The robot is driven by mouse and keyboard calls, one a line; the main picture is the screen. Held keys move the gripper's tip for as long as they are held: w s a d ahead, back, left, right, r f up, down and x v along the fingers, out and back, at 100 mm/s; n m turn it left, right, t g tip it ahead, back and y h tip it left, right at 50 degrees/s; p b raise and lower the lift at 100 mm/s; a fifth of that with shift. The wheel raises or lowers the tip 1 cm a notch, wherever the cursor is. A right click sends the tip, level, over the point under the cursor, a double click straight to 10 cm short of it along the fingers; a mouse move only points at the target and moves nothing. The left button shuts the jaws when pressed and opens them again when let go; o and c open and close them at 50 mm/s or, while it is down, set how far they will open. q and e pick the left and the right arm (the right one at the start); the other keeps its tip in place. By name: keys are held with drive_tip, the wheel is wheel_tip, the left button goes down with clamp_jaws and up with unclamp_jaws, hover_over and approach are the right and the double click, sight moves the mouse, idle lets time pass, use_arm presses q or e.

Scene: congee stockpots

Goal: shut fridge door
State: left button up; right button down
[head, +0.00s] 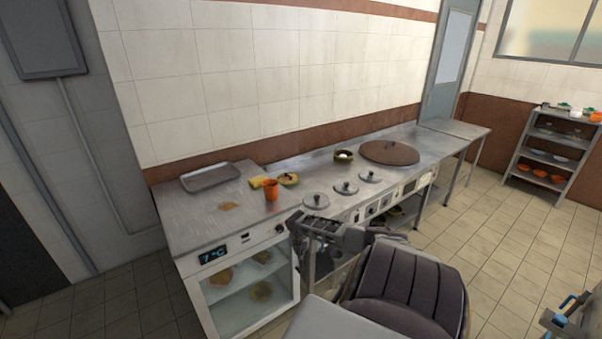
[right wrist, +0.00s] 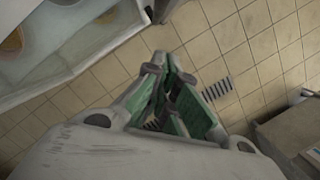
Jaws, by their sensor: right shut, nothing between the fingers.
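The fridge (head: 213,254) is built in under the left end of the steel counter, with a lit display reading 7°C. Its white-framed glass door (head: 228,312) faces the room, and several round food items show behind the glass. I cannot tell whether a gap is open at the door's edge. My right gripper (head: 303,242) is beside the fridge's right front edge. In the right wrist view its green-padded fingers (right wrist: 166,68) are shut and empty, apart from the white frame (right wrist: 105,32) at upper left.
On the counter (head: 228,183) are a tray (head: 210,177), an orange cup (head: 271,190) and several lids. A shelf rack (head: 548,150) stands at the far right.

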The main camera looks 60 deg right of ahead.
drive_tip(key=shift+p+v, duration=0.4)
drive_tip(key=shift+v, duration=1.9)
drive_tip(key=shift+s, duration=0.2)
drive_tip(key=s+a+f+m, duration=0.4)
drive_tip(key=s+a+f, duration=0.1)
drive_tip(key=f, duration=0.4)
drive_tip(key=s+a+f+m, duration=0.3)
drive_tip(key=s+a+f, duration=0.3)
drive_tip(key=f, duration=0.4)
drive_tip(key=s+a+f+m, duration=0.4)
drive_tip(key=s+a+f, duration=0.1)
drive_tip(key=f, duration=0.4)
drive_tip(key=s+a+f+m+y, duration=0.1)
drive_tip(key=s+a+f, duration=0.3)
drive_tip(key=a, duration=0.6)
drive_tip(key=s+a+f+m, duration=0.4)
drive_tip(key=s+a, duration=0.4)
drive_tip(key=a, duration=0.2)
drive_tip(key=s+a+f+m+y, duration=0.1)
drive_tip(key=s+a+f, duration=0.3)
drive_tip(key=a, duration=0.7)
drive_tip(key=shift+s+m+y, duration=0.3)
drive_tip(key=shift+s+m, duration=0.6)
drive_tip(key=shift+s, duration=0.05)
drive_tip(key=shift+s, duration=0.1)
